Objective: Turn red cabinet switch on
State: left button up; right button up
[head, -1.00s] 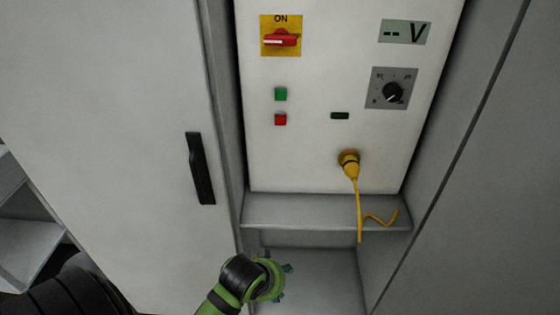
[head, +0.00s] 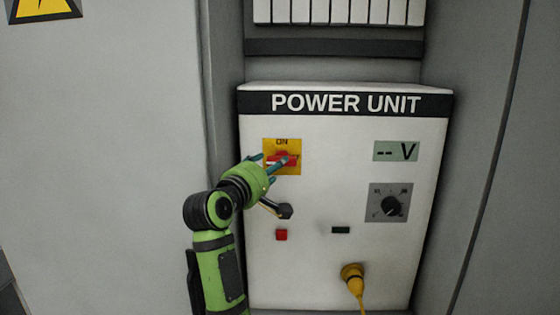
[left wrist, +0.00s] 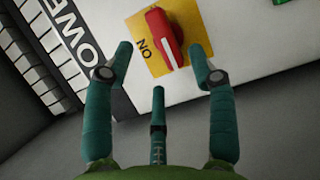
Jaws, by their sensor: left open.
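The red switch (head: 291,160) is a red rotary handle on a yellow plate marked ON, at the upper left of the white power unit's front. In the head view its handle lies roughly sideways, and my fingers partly cover it. My left gripper (head: 269,163) is in front of the switch, with its teal fingers spread. In the left wrist view the red switch (left wrist: 166,38) shows a white line on its handle and lies just beyond the open left gripper (left wrist: 160,65). The fingers look apart from the handle. My right gripper is not in view.
The power unit (head: 330,270) also carries a voltage display (head: 396,151), a black dial (head: 390,206), a red button (head: 281,235) and a yellow plug (head: 352,275). Grey cabinet walls stand close on both sides. The green button is hidden in the head view.

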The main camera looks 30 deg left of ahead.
pick_arm(q)
jog(key=w, duration=0.2)
jog(key=w+p, duration=0.1)
jog(key=w, duration=0.1)
jog(key=w+p, duration=0.1)
jog(key=shift+w+a, duration=0.4)
jog(key=shift+c, duration=0.4)
